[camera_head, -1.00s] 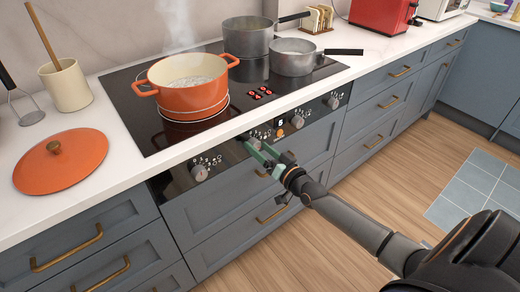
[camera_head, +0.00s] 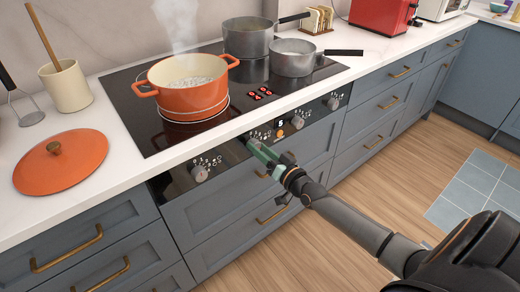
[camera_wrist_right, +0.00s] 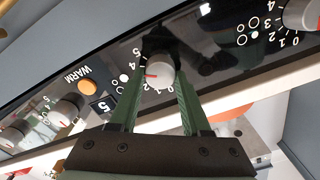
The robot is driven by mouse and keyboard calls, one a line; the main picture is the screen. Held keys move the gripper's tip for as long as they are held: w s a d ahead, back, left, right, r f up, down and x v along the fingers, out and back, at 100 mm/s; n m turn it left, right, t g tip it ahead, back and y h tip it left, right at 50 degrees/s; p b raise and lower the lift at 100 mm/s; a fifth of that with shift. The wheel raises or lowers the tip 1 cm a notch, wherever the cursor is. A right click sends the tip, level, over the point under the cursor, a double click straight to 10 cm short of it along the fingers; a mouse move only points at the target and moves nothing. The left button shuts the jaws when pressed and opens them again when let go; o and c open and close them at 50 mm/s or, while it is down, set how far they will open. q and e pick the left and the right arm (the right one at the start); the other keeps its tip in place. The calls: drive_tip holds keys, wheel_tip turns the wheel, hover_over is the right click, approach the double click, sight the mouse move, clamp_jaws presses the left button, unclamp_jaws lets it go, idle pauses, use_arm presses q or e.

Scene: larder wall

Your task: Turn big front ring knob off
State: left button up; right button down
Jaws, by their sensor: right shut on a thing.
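My right gripper (camera_head: 254,146) is at the front control panel, its green fingers on either side of a grey knob. In the right wrist view the knob (camera_wrist_right: 160,73) sits between the two fingertips, and my right gripper (camera_wrist_right: 158,88) is shut on it. A red pointer mark on the knob faces left in that view, toward the printed numbers; which number it meets is hard to read. In the head view the gripper mostly hides this knob. My left gripper is not in view.
Other knobs (camera_head: 199,173) line the panel, with an orange WARM button (camera_wrist_right: 87,87) beside the held knob. An orange pot (camera_head: 190,97) steams on the black cooktop (camera_head: 130,112). Two grey pans (camera_head: 295,62) stand behind it. An orange lid (camera_head: 62,172) lies on the counter.

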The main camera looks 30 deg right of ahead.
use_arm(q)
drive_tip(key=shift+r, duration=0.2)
use_arm(e)
drive_tip(key=shift+n, duration=0.3)
use_arm(q)
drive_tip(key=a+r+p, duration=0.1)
drive_tip(key=p, duration=0.2)
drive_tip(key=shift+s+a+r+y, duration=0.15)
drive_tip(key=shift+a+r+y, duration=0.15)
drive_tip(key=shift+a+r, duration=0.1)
use_arm(e)
drive_tip(key=n, duration=2.3)
drive_tip(key=shift+a+f, duration=0.2)
drive_tip(key=shift+a, duration=0.05)
drive_tip(key=shift+n, duration=0.4)
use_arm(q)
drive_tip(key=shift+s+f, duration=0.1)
use_arm(e)
drive_tip(key=shift+c, duration=1.8)
unclamp_jaws()
